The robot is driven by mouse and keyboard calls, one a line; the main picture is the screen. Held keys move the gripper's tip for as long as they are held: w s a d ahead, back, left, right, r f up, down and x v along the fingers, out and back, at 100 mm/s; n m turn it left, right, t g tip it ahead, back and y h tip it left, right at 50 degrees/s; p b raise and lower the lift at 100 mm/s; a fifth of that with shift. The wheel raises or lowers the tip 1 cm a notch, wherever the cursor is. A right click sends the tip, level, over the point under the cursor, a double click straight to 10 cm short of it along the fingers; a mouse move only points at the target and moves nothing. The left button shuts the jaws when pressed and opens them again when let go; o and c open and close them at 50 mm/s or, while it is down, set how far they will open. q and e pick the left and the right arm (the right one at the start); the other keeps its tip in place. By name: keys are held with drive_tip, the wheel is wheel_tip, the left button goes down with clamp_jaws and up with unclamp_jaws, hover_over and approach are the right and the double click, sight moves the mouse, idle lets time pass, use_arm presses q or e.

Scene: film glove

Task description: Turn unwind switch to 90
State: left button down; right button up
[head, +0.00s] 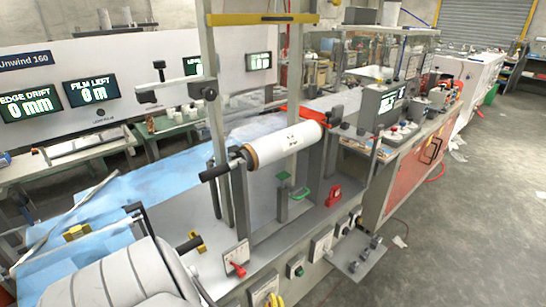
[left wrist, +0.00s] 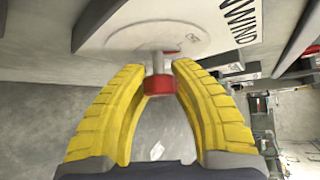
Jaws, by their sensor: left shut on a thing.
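The unwind switch shows in the left wrist view as a red knob (left wrist: 160,85) on a short light stem. Behind it is a round white dial plate, and the word UNWIND is printed to its right. My left gripper (left wrist: 158,72) has its two yellow ridged fingers closed in on the switch, one on each side. In the head view the yellow fingers of my left gripper (head: 274,300) show at the bottom edge, in front of a white plate on the machine's front. The knob is hidden there, and I cannot read its angle. My right gripper is not in view.
A white film roll (head: 285,146) sits on a shaft above the machine bed. Open floor (head: 440,230) lies at the right.

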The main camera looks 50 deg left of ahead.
use_arm(q)
drive_tip(key=shift+d, duration=0.25)
drive_tip(key=shift+d+f+m+g+h, duration=0.15)
drive_tip(key=shift+m+g+h, duration=0.2)
drive_tip(key=shift+g, duration=0.35)
drive_tip(key=shift+w+d+m+g, duration=0.1)
drive_tip(key=shift+m+g, duration=0.55)
drive_tip(key=shift+g, duration=0.25)
drive_tip(key=m+g+h, duration=0.1)
drive_tip(key=g, duration=0.2)
drive_tip(key=shift+m, duration=0.4)
drive_tip(key=shift+m+g, duration=0.5)
drive_tip(key=shift+g, duration=0.5)
drive_tip(key=c, duration=1.3)
unclamp_jaws()
drive_tip(key=o, duration=0.3)
drive_tip(key=shift+a, duration=0.25)
